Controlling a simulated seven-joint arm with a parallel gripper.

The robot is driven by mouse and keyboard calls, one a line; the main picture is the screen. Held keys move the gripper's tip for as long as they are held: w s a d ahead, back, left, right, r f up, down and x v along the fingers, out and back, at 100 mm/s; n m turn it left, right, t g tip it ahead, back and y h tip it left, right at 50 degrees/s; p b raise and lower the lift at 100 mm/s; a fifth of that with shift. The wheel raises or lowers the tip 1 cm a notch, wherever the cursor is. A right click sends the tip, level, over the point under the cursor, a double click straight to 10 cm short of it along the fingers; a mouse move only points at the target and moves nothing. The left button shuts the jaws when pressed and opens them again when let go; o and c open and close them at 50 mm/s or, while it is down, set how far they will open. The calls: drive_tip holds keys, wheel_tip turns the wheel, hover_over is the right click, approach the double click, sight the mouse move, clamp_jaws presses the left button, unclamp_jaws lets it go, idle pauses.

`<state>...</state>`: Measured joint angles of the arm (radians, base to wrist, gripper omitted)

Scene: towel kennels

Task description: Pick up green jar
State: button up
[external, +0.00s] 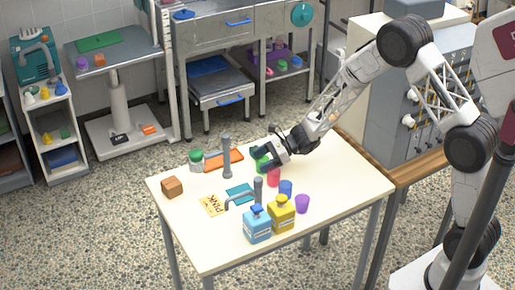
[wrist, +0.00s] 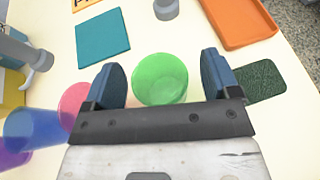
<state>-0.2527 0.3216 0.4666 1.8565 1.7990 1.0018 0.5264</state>
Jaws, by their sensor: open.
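A green see-through cup-like vessel (wrist: 160,78) stands between my gripper's two blue-grey fingers (wrist: 164,82) in the wrist view, with a gap at each side. In the external view the green vessel (external: 261,161) is partly hidden by my gripper (external: 270,153), which is low over the table. My gripper is open and holds nothing. A separate clear jar with a green lid (external: 196,160) stands upright at the table's far left, away from my gripper.
Red (external: 273,177), blue (external: 286,188) and purple (external: 302,203) cups stand close by. An orange tray (external: 224,159), grey post (external: 227,158), teal cloth (wrist: 103,38) and dark green pad (wrist: 264,82) are near. Blue (external: 257,226) and yellow (external: 281,214) bottles stand at the front.

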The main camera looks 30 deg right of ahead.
drive_tip(key=c, duration=1)
drive_tip(key=shift+r, duration=0.2)
drive_tip(key=shift+r, duration=4.8)
